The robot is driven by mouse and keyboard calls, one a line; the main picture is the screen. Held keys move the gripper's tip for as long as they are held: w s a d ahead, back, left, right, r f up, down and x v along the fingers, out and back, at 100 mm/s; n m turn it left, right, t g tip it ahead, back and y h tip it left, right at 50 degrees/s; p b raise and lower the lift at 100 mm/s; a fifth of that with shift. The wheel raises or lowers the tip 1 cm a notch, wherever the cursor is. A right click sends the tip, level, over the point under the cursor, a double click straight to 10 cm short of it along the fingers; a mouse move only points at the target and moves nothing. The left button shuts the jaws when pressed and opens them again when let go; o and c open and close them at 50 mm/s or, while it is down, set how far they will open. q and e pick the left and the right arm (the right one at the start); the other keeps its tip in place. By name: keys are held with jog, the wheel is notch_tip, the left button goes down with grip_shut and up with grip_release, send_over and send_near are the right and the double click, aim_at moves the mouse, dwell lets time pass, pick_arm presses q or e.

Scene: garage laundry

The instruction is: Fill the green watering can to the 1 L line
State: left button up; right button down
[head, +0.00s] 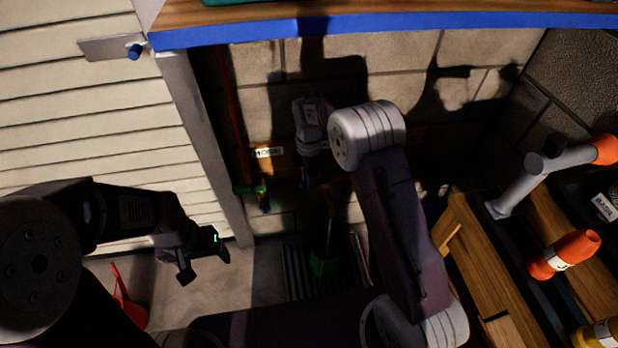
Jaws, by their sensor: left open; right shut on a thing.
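The green watering can (324,265) stands low by the wall on a dark slatted grate; its dark upper part and level line cannot be made out. A thin upright streak (329,234) shows just above it; I cannot tell what it is. My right gripper (318,186) reaches down in front of the wall above the can. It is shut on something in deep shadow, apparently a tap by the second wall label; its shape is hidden. My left gripper (203,264) is open and empty, left of the can and apart from it.
A tap (262,195) under a "HOSE" label (269,152) sits left of my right gripper. A blue-edged shelf (400,24) spans the top. A red dustpan-like thing (128,300) lies at lower left. A wooden bench (478,255) and an orange-and-white bottle (563,255) are at right.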

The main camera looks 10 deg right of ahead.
jog(key=w+r+m+p, duration=0.1)
jog(key=p, duration=0.3)
jog(key=shift+m, duration=0.4)
jog(key=shift+w+a+f+m+p, duration=0.1)
jog(key=shift+w+f+m+p, duration=0.25)
jog(key=shift+f+m+p, duration=0.2)
jog(key=c, duration=1.2)
grip_release()
jog(key=shift+c, duration=0.2)
jog(key=shift+r, duration=0.1)
notch_tip(320, 180, up, 9)
jog(key=p, duration=0.3)
